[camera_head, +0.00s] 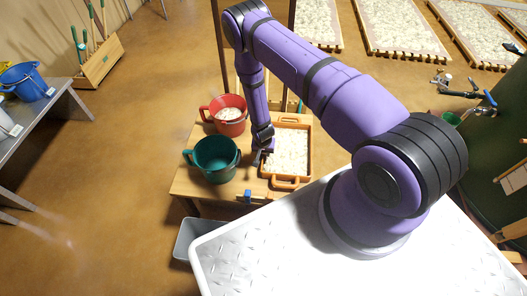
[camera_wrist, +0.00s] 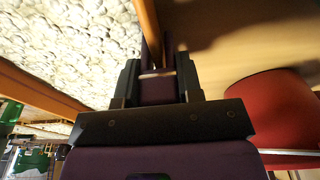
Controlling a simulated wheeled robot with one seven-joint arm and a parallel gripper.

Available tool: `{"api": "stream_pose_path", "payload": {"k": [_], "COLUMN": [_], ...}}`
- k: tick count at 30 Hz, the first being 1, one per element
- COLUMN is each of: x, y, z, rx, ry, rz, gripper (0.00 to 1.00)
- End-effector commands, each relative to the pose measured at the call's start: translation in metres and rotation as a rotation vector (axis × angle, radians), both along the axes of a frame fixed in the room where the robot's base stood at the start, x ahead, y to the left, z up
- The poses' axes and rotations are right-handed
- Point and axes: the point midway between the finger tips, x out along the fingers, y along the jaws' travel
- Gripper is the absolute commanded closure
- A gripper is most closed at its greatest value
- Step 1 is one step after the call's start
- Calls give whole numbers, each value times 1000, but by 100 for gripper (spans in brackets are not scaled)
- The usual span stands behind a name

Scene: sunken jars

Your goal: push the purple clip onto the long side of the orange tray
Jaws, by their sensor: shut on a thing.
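The orange tray (camera_head: 310,152) lies on the wooden table, filled with pale lumpy stuff. My gripper (camera_head: 264,146) is at its left long side. In the wrist view, my gripper (camera_wrist: 158,88) is shut on the purple clip (camera_wrist: 158,90), which sits between the two dark fingers. The tray's long rim (camera_wrist: 149,28) runs down to the clip, and the clip's dark prongs appear on either side of it. I cannot tell how far the rim sits inside the clip. In the head view the clip is too small and covered to make out clearly.
A green bucket (camera_head: 213,160) and a red bucket (camera_head: 229,116) stand close to the left of my gripper. The red one also shows in the wrist view (camera_wrist: 275,108). A small blue object (camera_head: 248,195) is at the table's front edge. A grey bin (camera_head: 196,240) stands below.

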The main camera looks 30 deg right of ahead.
Motion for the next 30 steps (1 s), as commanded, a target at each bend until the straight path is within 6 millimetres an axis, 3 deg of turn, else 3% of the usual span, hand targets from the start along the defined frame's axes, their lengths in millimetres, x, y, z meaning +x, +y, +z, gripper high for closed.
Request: {"api": "stream_pose_path", "payload": {"k": [22, 23, 30], "x": [0, 0, 0], "y": [0, 0, 0], "z": [-6, -6, -7], "rx": [1, 1, 1], "ry": [-1, -1, 0], "rz": [0, 0, 1], "gripper": [88, 93, 92]}}
